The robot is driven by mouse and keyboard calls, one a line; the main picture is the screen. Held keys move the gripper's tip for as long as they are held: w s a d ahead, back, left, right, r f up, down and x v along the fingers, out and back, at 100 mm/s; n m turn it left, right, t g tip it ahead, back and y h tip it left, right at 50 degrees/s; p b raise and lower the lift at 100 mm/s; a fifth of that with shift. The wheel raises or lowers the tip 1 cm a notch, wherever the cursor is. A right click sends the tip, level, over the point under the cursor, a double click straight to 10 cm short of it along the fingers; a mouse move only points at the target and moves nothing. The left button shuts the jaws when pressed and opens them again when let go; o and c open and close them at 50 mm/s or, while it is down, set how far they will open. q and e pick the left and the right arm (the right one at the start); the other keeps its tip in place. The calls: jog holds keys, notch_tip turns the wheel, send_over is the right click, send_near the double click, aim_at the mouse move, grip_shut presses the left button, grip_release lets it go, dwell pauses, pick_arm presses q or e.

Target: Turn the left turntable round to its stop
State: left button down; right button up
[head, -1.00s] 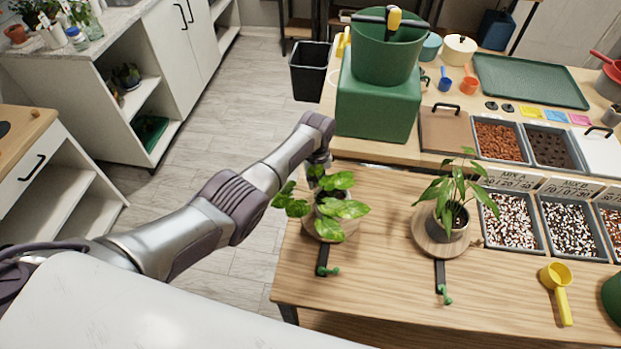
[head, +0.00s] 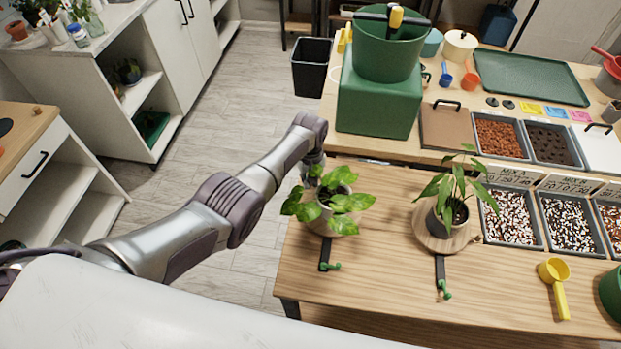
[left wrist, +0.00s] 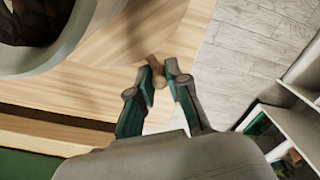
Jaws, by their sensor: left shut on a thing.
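The left turntable (head: 322,231) is a round wooden disc on the near table, mostly hidden under a potted leafy plant (head: 328,204). My left gripper (head: 311,172) is at its far left side, its tips hidden by leaves in the head view. In the left wrist view, my left gripper (left wrist: 160,80) is shut on the turntable's small wooden peg (left wrist: 157,73), at the disc's edge. The pot's pale rim (left wrist: 75,45) shows beside it. A black strip with a green stop piece (head: 331,266) lies in front of the turntable. My right gripper is out of view.
The right turntable (head: 428,238) holds another plant (head: 452,196). Trays of mix (head: 510,220) and a yellow scoop (head: 555,285) are to the right. A green block (head: 375,105) with a bucket stands behind.

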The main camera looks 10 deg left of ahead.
pick_arm(q)
jog(key=shift+s+a, duration=0.1)
jog(key=shift+a, duration=0.1)
jog(key=c, duration=1.1)
grip_release()
jog(key=shift+s, duration=0.1)
jog(key=shift+c, duration=0.2)
jog(key=shift+d+r, duration=0.1)
jog(key=shift+r, duration=0.4)
notch_tip(320, 180, up, 11)
